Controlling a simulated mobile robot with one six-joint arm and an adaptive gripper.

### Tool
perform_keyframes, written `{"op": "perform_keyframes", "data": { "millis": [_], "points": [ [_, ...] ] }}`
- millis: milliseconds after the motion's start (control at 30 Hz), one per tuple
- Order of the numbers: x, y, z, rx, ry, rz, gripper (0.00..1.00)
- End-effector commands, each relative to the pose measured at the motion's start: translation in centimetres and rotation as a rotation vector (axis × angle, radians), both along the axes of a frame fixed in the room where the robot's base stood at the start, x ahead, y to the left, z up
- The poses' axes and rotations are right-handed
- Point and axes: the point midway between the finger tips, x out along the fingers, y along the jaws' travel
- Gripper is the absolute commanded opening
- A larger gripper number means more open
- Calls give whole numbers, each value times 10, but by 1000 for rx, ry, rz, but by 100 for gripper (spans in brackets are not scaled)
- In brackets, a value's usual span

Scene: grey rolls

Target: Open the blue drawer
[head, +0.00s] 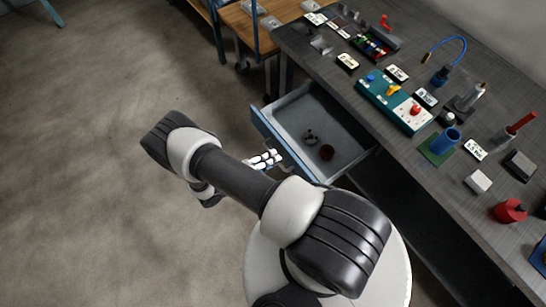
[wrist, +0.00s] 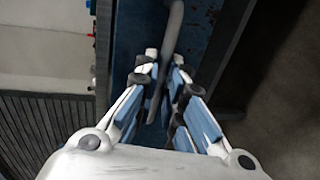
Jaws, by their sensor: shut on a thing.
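The blue drawer (head: 264,124) stands pulled well out from under the workbench, its grey inside in view in the head view. A small dark item (head: 310,136) and a brown round item (head: 327,152) lie in it. My gripper (head: 274,156) is at the outer side of the drawer front. In the wrist view, the worn blue drawer front (wrist: 196,38) lies ahead, and a grey bar handle (wrist: 173,35) runs down between the fingers. My gripper (wrist: 165,70) is shut on this handle.
The dark workbench (head: 455,160) carries several small objects, including a teal board (head: 372,88), a blue cup (head: 446,139) and a red canister (head: 510,211). A wooden table (head: 240,20) stands at the back. The floor to the left is clear.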

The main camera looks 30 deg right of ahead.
Motion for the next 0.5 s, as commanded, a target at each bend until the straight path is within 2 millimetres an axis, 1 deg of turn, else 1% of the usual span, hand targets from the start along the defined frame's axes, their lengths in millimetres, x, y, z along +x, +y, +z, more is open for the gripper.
{"op": "perform_keyframes", "data": {
  "millis": [433, 467, 500],
  "points": [
    [0, 1, 0, 0, 1, 2, 0],
    [0, 1, 0, 0, 1, 2, 11],
    [0, 1, 0, 0, 1, 2, 13]
  ]
}}
